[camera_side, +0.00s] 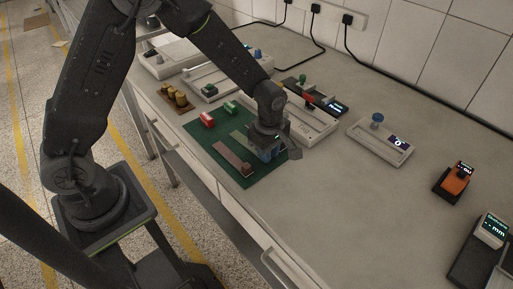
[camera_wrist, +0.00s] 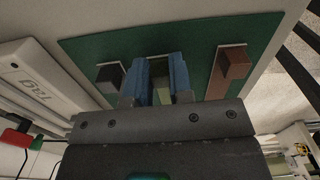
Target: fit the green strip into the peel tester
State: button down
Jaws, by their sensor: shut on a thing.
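The pale green strip (camera_side: 240,138) lies on the dark green mat (camera_side: 205,151), running up to my gripper (camera_side: 267,157). In the wrist view the blue fingers of my gripper (camera_wrist: 162,60) are shut on the strip's end; a little pale green shows between them, and the fingers hide the rest of the grip. The device just behind the gripper, with a pale bed (camera_side: 313,131), a red part (camera_side: 309,98) and a dark display, looks like the peel tester, but I cannot read its name. Its red part (camera_wrist: 14,138) also seems to show at the wrist view's left edge.
A pink strip with a brown block (camera_wrist: 234,64) and a grey strip with a dark block (camera_wrist: 110,76) flank the fingers. A blue-knobbed device (camera_side: 380,142) stands right; bench is clear in front.

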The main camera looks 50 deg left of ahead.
jog(key=shift+r, duration=0.55)
notch_tip(320, 180, up, 3)
jog(key=shift+f, duration=0.1)
jog(key=s+a+r, duration=0.3)
jog(key=a+r, duration=0.4)
jog(key=a, duration=0.4)
jog(key=w+d+r, duration=0.1)
jog(key=w, duration=0.8)
jog(key=w+d+r, duration=0.2)
jog(key=w, duration=0.7)
send_over(322, 127)
jog(key=shift+m, duration=0.3)
notch_tip(322, 127, down, 7)
jog(key=shift+f, duration=2)
